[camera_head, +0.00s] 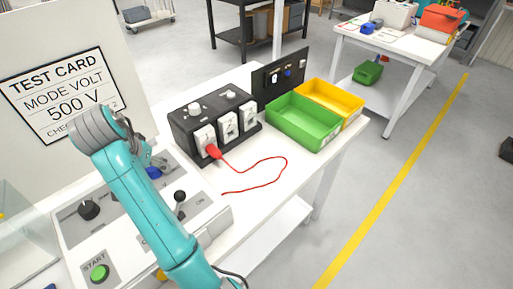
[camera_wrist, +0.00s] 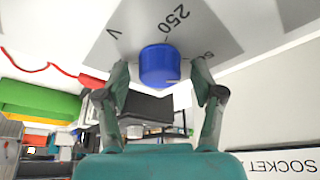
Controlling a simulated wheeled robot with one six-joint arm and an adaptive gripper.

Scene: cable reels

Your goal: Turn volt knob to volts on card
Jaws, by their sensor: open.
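The test card (camera_head: 60,95) stands upright at the left of the head view and reads MODE VOLT, 500 V; its lowest line is partly hidden by my arm. The blue volt knob (camera_wrist: 158,66) sits on a pale panel (camera_wrist: 215,40) in the wrist view, with the marks V, 250 and a partly covered number around it. My gripper (camera_wrist: 160,72) is open, with one finger on each side of the knob; small gaps seem to show. In the head view the knob (camera_head: 153,172) shows beside my gripper, which is mostly hidden. The knob's pointer is not clear.
The panel also holds a black knob (camera_head: 88,209), a black lever (camera_head: 180,197) and a green START button (camera_head: 98,272). Behind stands a black socket box (camera_head: 182,125) with a red plug (camera_head: 213,151) and loose red cable. Green (camera_head: 303,122) and yellow (camera_head: 330,98) bins stand to the right.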

